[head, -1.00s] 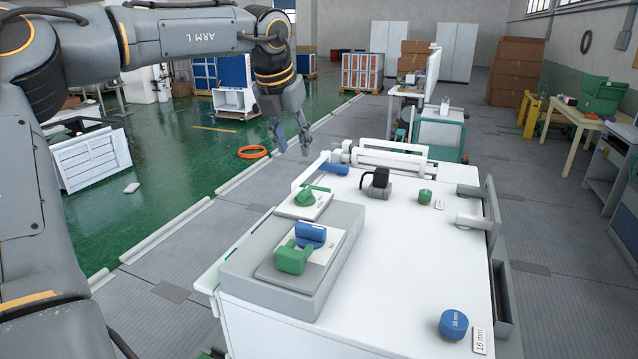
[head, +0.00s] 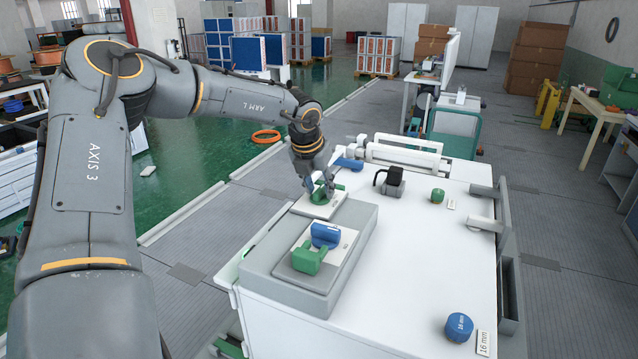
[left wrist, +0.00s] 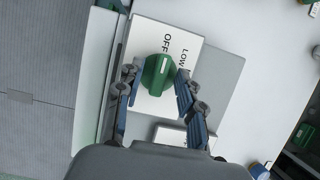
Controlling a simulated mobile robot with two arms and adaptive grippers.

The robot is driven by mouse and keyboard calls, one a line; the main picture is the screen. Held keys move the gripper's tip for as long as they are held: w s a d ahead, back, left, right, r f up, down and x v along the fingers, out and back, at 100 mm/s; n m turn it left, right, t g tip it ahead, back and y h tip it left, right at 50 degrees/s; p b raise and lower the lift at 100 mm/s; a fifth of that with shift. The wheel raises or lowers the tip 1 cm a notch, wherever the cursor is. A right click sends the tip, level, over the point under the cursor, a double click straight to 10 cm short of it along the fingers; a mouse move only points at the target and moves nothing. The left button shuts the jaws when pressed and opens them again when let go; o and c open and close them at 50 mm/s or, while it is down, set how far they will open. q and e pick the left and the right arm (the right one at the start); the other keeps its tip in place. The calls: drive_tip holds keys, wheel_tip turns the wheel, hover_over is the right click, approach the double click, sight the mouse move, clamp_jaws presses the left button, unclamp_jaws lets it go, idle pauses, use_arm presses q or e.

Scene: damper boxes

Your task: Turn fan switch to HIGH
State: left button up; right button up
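The fan switch is a green knob (head: 322,192) on a white plate (head: 309,207) at the far end of a grey raised block on the white table. In the left wrist view the green knob (left wrist: 157,76) has a white mark toward the word OFF; LOW is printed to the right of OFF. I cannot see a HIGH label. My left gripper (head: 319,189) points down over the knob. In the left wrist view its blue fingers (left wrist: 156,78) are open, one on each side of the knob, with small gaps showing. My right gripper is not in view.
A second plate with a blue knob (head: 325,234) and a green knob (head: 308,258) sits nearer on the grey block (head: 272,271). A black-and-grey fitting (head: 391,182), a small green cap (head: 437,196) and a blue 16 mm cap (head: 458,327) stand on the table. The table's middle is clear.

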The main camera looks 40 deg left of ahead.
use_arm(q)
clamp_jaws()
